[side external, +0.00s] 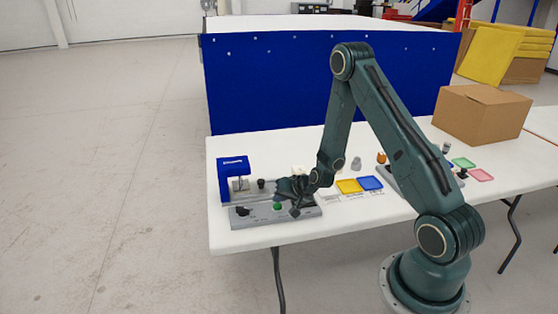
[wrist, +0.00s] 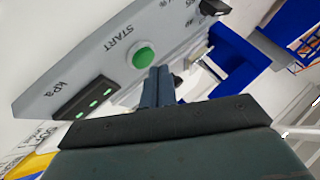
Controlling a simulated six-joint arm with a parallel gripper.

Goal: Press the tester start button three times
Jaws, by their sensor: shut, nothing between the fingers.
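The tester is a grey console with a blue press frame (side external: 233,170) at the left end of the white table. Its green start button (side external: 277,206) is on the sloped front panel. In the wrist view the round green button (wrist: 143,58) lies beside the word START, seen upside down. My gripper (side external: 284,191) is low over the console, close to the button. In the wrist view my gripper's fingers (wrist: 158,73) are shut with nothing between them, their tips just beside the button. I cannot tell whether they touch the panel.
A kPa display (wrist: 92,100) with green lights is on the panel. A cardboard box (side external: 482,114) stands at the back right. A blue partition (side external: 275,80) is behind the table.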

